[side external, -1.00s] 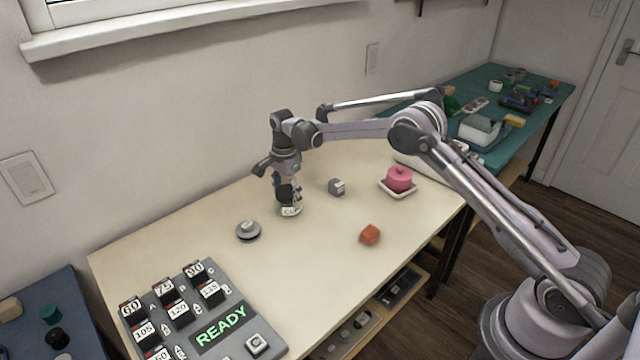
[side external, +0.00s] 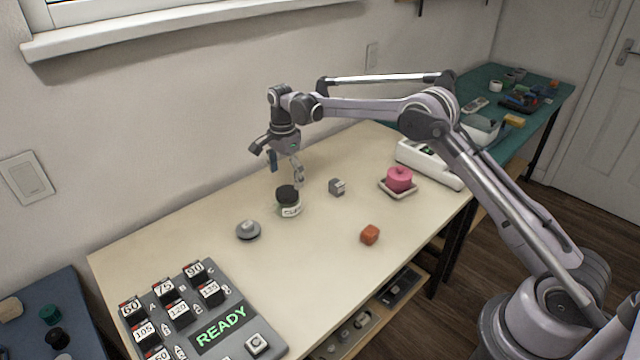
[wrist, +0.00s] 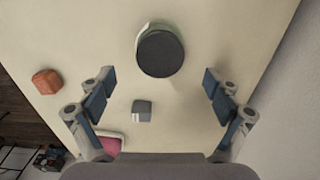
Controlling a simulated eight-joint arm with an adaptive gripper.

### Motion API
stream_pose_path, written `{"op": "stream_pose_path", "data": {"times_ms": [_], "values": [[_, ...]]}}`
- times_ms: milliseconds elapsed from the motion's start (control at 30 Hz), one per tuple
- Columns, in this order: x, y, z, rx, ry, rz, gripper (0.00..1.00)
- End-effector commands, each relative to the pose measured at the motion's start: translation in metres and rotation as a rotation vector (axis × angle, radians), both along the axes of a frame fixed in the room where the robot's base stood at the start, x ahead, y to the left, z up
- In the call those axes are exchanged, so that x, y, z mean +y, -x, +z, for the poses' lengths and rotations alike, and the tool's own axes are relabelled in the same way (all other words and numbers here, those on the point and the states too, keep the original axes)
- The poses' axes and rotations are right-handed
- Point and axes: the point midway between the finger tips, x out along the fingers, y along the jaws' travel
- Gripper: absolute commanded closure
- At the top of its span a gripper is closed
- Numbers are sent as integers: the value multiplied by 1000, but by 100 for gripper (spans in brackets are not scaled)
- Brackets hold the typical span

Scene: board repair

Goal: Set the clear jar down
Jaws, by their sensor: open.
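The clear jar (side external: 290,207) stands upright on the cream table, with a black lid and a white label whose lettering is too small to read surely. In the wrist view its dark round lid (wrist: 160,53) shows from above, with a bit of the jar's side beyond it. My gripper (side external: 285,175) is open and empty above the jar, clear of its lid. In the wrist view the two fingers of my gripper (wrist: 158,82) are spread wide, with the lid ahead of them and nothing between them.
A grey knobbed disc (side external: 248,230) lies left of the jar. A small grey cube (side external: 337,187), an orange block (side external: 369,235) and a pink lidded pot (side external: 399,179) on a tray lie to the right. A panel reading READY (side external: 222,328) sits at the front left. Table between is clear.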

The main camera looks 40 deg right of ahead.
Motion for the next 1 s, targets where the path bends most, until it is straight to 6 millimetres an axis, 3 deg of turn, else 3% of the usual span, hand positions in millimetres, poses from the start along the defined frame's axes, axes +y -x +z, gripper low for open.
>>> {"op": "stream_pose_path", "data": {"times_ms": [200,567,767,1000], "values": [[0,0,38,0,0,0,10],[0,7,73,-20,1,52,10],[2,36,119,-96,13,241,10],[4,88,165,-195,54,498,10]]}}
